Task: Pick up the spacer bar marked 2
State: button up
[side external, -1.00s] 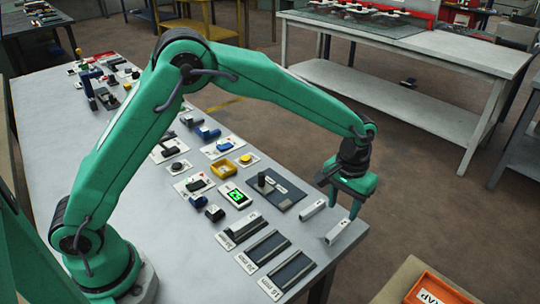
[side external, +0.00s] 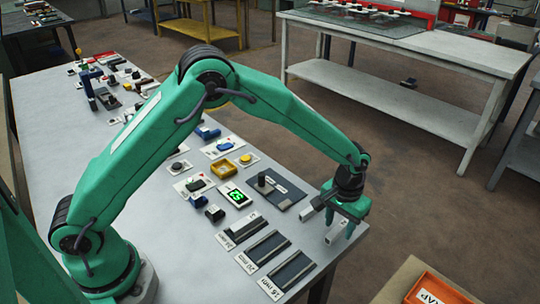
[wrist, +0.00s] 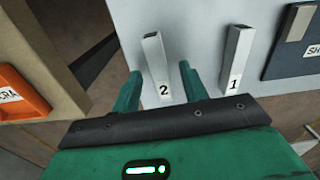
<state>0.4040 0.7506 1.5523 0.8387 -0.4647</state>
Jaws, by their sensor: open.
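The spacer bar marked 2 (wrist: 155,62) is a pale grey bar on the table near its edge; in the side view it (side external: 334,236) shows partly behind my fingers. My gripper (wrist: 160,70) is open and empty, low over this bar. In the wrist view the bar lies between the two green fingers, with a gap on each side; its numbered end points toward me. In the side view my gripper (side external: 340,226) hides part of it. The similar bar marked 1 (wrist: 237,58) lies to the right, outside the fingers; it (side external: 307,213) also shows in the side view.
A dark plate with a post (side external: 285,197) lies behind the bars. Labelled slotted holders (side external: 268,247) lie to the left. An orange bin (side external: 432,289) stands on a separate surface beyond the table edge.

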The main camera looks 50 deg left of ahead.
aim_at(339, 230)
jog(key=shift+f, duration=0.35)
grip_shut()
jog(key=shift+r, duration=0.15)
dwell(0.3)
jog(key=shift+r, duration=0.6)
jog(key=r, duration=0.3)
jog(key=shift+s+d+r, duration=0.1)
jog(key=shift+s+d, duration=0.15)
jog(key=shift+s, duration=0.05)
jog(key=s+d+r, duration=0.6)
jog(key=s, duration=0.3)
jog(key=shift+d+r, duration=0.15)
